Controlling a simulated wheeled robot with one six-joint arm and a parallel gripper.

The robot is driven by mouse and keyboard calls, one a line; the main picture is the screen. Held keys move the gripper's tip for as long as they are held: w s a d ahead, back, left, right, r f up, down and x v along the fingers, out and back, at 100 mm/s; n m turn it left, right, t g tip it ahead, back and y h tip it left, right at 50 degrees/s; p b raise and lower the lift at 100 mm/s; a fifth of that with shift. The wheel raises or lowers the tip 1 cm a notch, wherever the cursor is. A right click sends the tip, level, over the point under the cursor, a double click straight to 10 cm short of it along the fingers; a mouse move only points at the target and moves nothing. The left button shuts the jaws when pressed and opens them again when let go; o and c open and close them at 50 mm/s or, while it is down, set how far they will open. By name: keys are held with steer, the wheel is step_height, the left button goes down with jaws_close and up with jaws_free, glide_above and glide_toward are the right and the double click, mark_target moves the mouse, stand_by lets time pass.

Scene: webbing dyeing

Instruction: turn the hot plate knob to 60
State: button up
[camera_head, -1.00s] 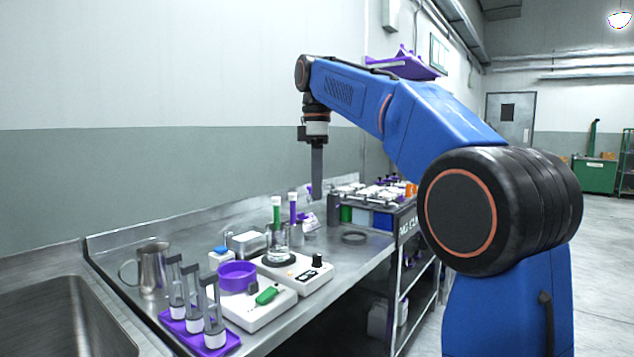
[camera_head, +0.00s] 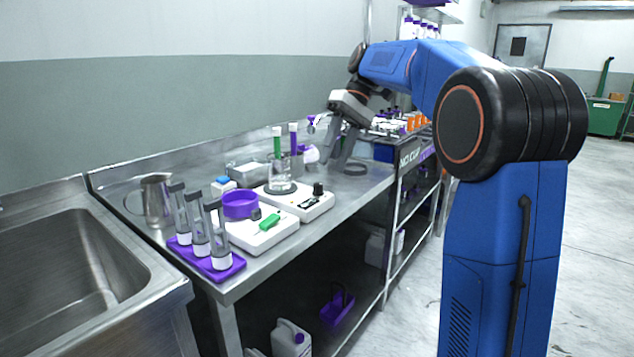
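The hot plate (camera_head: 308,207) is a white flat unit on the steel bench, with a black knob (camera_head: 318,189) standing at its right end. A glass beaker (camera_head: 281,177) stands on its dark round heating disc, with a green-capped stick or tube in or behind it. My gripper (camera_head: 337,160) hangs above the bench, behind and to the right of the knob and apart from it. Its two long grey fingers are spread with a gap between them, and nothing shows between them. The knob's scale markings are too small to read.
A second white unit (camera_head: 262,236) with a purple bowl (camera_head: 240,204) and a green item stands to the front left. A purple rack (camera_head: 226,272) with tubes, a metal pitcher (camera_head: 157,201) and a sink (camera_head: 70,262) are further left.

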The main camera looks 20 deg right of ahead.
steer(key=s+d+f+m+y, duration=0.1)
steer(key=d+f+m+y, duration=0.45)
steer(key=m, duration=0.45)
steer(key=m+t+y, duration=0.6)
steer(key=m+y, duration=0.1)
steer(key=m, duration=0.7)
glide_toward(318, 183)
steer(key=a, duration=0.3)
steer(key=w+a, duration=0.1)
steer(key=a, duration=0.5)
steer(key=shift+w+a+f, duration=0.2)
steer(key=shift+a+f, duration=0.05)
steer(key=shift+a, duration=0.15)
jaws_close()
